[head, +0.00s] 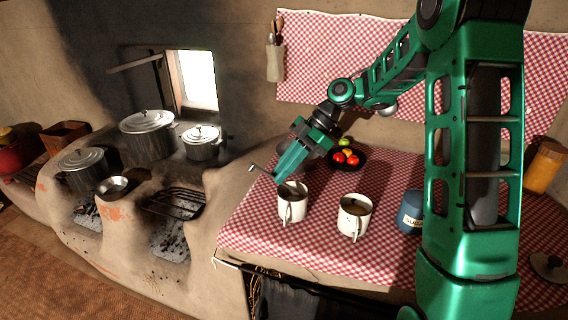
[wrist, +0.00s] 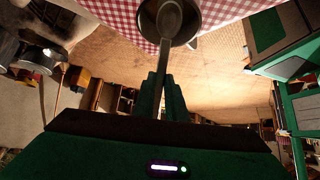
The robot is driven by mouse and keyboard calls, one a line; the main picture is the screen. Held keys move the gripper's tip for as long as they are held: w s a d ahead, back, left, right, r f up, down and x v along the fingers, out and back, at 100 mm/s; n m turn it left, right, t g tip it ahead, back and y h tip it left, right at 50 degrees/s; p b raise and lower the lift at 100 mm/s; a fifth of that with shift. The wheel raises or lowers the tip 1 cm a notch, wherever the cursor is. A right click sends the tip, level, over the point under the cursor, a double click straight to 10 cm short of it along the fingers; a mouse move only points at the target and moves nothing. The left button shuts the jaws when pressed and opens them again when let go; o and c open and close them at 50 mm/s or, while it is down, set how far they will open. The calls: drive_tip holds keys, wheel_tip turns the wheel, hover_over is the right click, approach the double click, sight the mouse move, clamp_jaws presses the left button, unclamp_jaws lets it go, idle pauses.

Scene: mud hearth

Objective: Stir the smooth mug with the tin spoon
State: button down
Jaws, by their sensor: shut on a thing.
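My gripper (head: 278,179) is shut on the tin spoon (head: 261,171), just left of and above the left white mug (head: 291,208). In the wrist view, the grey spoon (wrist: 164,62) runs from between the fingers to the mouth of a mug (wrist: 195,37). The spoon's far end overlaps the dark opening; how deep it sits is unclear. A second white mug (head: 353,221) stands upright to the right, with a brownish content visible. Both mugs have handles facing the front. I cannot surely tell which mug is the smooth one.
The mugs stand on a red-checked cloth (head: 258,232). A blue jar (head: 410,216) is right of them, and a dark bowl of fruit (head: 358,163) is behind. The clay hearth with lidded pots (head: 147,137) lies to the left. The cloth's front edge is close.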

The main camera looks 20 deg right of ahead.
sight(286, 184)
drive_tip(key=shift+f, duration=2.6)
drive_tip(key=shift+s+d+f, duration=0.1)
drive_tip(key=shift+s+d, duration=0.05)
drive_tip(key=shift+s, duration=0.05)
